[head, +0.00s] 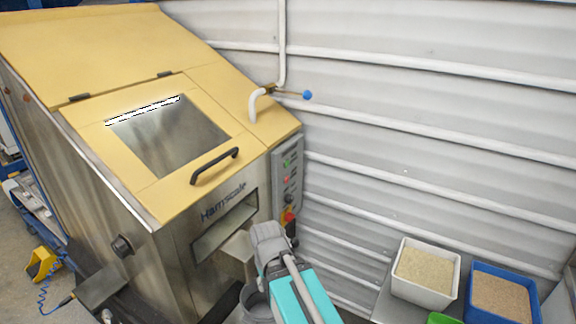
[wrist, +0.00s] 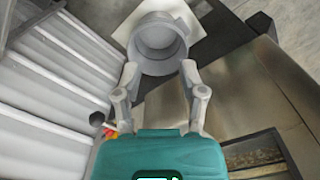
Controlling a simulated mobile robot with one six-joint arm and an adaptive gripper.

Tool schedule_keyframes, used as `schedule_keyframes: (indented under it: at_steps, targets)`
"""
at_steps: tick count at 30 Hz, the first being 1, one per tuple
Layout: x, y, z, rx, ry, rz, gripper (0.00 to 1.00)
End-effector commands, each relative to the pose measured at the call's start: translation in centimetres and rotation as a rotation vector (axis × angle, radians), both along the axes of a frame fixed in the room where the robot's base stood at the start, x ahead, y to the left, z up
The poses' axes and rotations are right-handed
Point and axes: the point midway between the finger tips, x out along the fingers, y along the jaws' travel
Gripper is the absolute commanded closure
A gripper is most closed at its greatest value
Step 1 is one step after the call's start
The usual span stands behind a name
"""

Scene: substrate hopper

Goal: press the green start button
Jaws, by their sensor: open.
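The control panel (head: 288,172) is a grey strip on the right edge of the machine front. It carries several small buttons, some green; the green start button cannot be told apart for certain at this size. A red and yellow stop knob (head: 289,217) sits at its lower end and also shows in the wrist view (wrist: 110,131), beside a dark round knob. My gripper (wrist: 159,70) is open, its two fingers spread above a grey round bucket (wrist: 152,57). Nothing is seen gripped. In the head view my arm is just below the panel; the fingertips cannot be made out.
The hopper machine (head: 170,250) has a yellow lid with a window and black handle (head: 214,166). A white bin (head: 425,272) and a blue bin (head: 500,293) stand at the right. The ribbed wall (head: 420,120) is close behind the panel.

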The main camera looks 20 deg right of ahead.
Motion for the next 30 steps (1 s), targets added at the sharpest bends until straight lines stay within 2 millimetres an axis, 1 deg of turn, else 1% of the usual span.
schedule_keyframes:
  at_steps: [1, 5, 6, 7, 30]
  targets:
    - [0.00, 0.00, 0.00, 0.000, 0.000, 0.000, 0.67]
    - [0.00, 0.00, 0.00, 0.000, 0.000, 0.000, 0.91]
    - [0.00, 0.00, 0.00, 0.000, 0.000, 0.000, 0.98]
    - [0.00, 0.00, 0.00, 0.000, 0.000, 0.000, 1.00]
    - [0.00, 0.00, 0.00, 0.000, 0.000, 0.000, 1.00]
